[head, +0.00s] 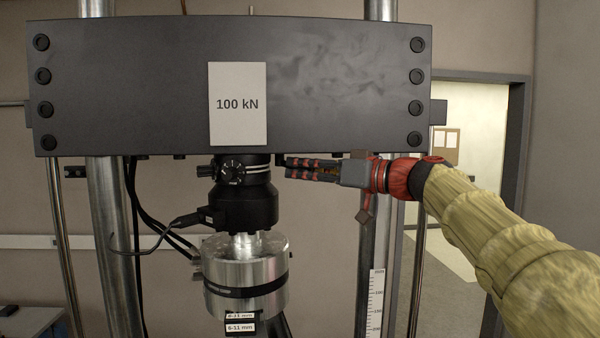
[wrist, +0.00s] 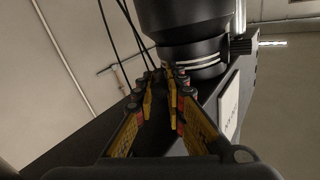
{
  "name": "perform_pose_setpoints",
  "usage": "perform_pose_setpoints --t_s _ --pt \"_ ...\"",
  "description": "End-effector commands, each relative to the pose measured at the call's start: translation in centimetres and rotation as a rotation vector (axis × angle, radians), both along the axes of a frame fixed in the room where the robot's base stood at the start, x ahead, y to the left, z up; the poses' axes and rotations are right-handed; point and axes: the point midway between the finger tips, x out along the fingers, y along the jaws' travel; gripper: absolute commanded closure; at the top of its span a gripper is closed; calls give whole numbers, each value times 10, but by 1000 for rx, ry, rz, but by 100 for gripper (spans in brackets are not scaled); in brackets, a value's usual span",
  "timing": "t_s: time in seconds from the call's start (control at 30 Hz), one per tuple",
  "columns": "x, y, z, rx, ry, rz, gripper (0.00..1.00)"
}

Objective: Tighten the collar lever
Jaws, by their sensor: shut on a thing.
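The black collar (head: 258,172) with pale rings sits under the crosshead, above the black load cell. In the wrist view the ringed collar (wrist: 193,62) is just beyond the fingertips. My gripper (head: 288,168) reaches in from the right, level with the collar and close to its right side. In the wrist view my gripper (wrist: 165,80) has its fingers close together, shut on the collar lever. The lever itself is mostly hidden between the fingers, so its angle cannot be told.
The dark crosshead (head: 330,75) with a 100 kN plate (head: 238,104) hangs just above my gripper. The load cell (head: 245,207) and a metal grip cylinder (head: 245,272) are below the collar. A steel column (head: 100,230) stands left. A ruler (head: 377,300) stands below my arm.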

Motion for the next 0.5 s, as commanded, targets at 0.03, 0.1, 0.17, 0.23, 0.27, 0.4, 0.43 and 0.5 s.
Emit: perform_pose_setpoints --t_s 0.03,0.1,0.17,0.23,0.27,0.4,0.43,0.5 --pt "-1 0 2 0 -3 -1 100" --pt "-1 0 2 0 -3 -1 87" --pt "-1 0 2 0 -3 -1 83" --pt "-1 0 2 1 -2 -1 79" --pt "0 0 1 1 -2 -1 78" --pt "0 0 1 0 -1 -1 70" --pt "0 0 1 0 -1 -1 69" --pt "0 0 1 0 -1 -1 69"
